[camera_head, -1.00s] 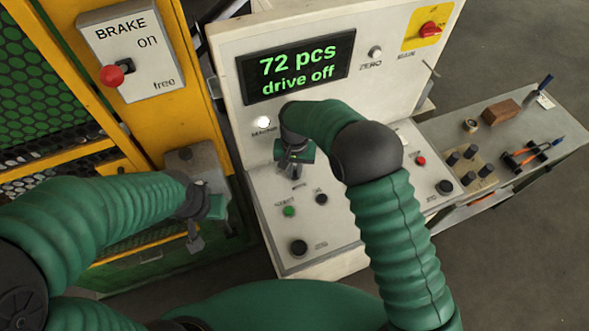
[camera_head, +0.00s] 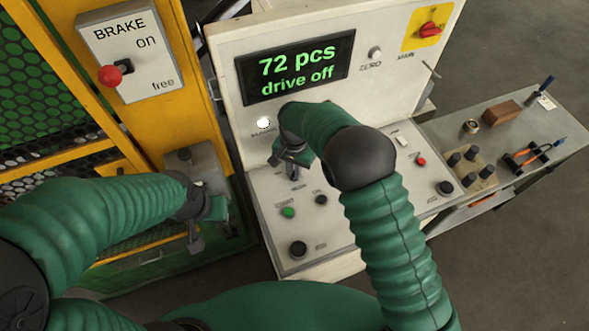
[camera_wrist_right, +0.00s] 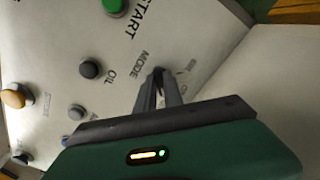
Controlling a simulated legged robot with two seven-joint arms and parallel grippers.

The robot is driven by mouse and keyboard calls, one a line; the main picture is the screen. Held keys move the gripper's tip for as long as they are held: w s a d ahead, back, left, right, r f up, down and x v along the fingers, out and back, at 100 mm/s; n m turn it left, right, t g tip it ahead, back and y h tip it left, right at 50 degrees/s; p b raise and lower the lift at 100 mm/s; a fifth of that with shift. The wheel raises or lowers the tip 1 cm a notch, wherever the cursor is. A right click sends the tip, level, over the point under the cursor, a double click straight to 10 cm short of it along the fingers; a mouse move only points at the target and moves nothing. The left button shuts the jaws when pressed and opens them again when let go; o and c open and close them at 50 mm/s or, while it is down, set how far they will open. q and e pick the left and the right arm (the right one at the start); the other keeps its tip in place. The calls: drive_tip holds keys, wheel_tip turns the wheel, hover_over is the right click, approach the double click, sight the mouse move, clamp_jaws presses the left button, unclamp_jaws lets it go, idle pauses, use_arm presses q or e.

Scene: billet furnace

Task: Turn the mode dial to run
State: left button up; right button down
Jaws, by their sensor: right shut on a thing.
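The mode dial (camera_wrist_right: 158,71) is on the sloped light panel, beside the printed word MODE in the right wrist view. It is small and dark, mostly hidden by my fingers, so I cannot read its setting. My right gripper (camera_wrist_right: 158,82) is shut on it. In the head view my right gripper (camera_head: 292,171) reaches down to the panel, with its wrist covering part of the console. My left gripper (camera_head: 216,207) is at the left by the yellow frame, apart from the console, and its jaws are not clear.
The display (camera_head: 296,68) reads "72 pcs, drive off". A green start button (camera_head: 288,212) and several dark knobs share the panel. A brake box (camera_head: 133,50) with a red-knobbed lever stands left. A side shelf (camera_head: 545,150) with tools stands right.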

sight(293, 175)
drive_tip(key=shift+s+a+f, duration=0.15)
drive_tip(key=shift+s+f, duration=0.1)
drive_tip(key=shift+s, duration=0.1)
drive_tip(key=c, duration=1.7)
unclamp_jaws()
drive_tip(key=shift+o, duration=1.2)
drive_tip(key=shift+r, duration=0.1)
drive_tip(key=shift+a+r, duration=0.1)
drive_tip(key=shift+w, duration=0.1)
drive_tip(key=shift+r, duration=0.1)
wheel_tip(293, 175, up, 17)
drive_tip(key=b, duration=0.2)
drive_tip(key=shift+f, duration=0.2)
